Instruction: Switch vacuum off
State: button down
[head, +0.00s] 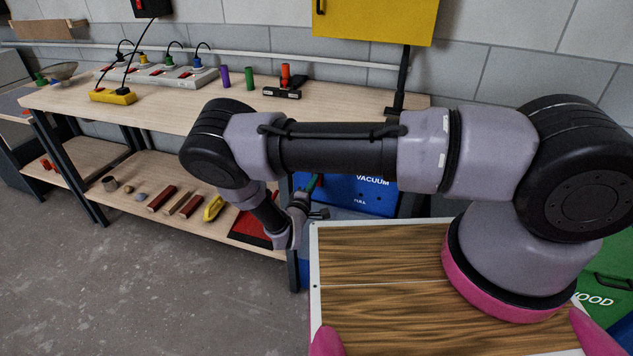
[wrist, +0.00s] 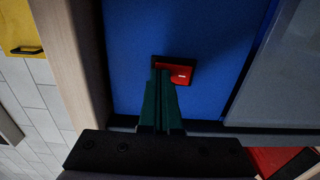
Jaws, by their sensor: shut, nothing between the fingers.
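The blue vacuum (head: 372,200) stands under the workbench, lettered "VACUUM" in the head view. Its blue face (wrist: 215,35) fills much of the wrist view. A red rocker switch (wrist: 183,74) with a white mark sits in a black surround on that face. My gripper (wrist: 161,76) is shut and empty, its dark green fingers pointing at the switch. The fingertips cover the switch's left part in the wrist view; I cannot tell whether they touch it. Which way the rocker is tipped is unclear.
The workbench top (head: 165,104) is just above my gripper, with a power strip (head: 160,73) and coloured cylinders on it. A lower shelf (head: 130,172) at left holds several small pieces. A wood-grain panel (head: 375,313) is in front. Open floor lies at left.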

jog(key=v, duration=0.7)
dwell(0.5)
dwell(0.3)
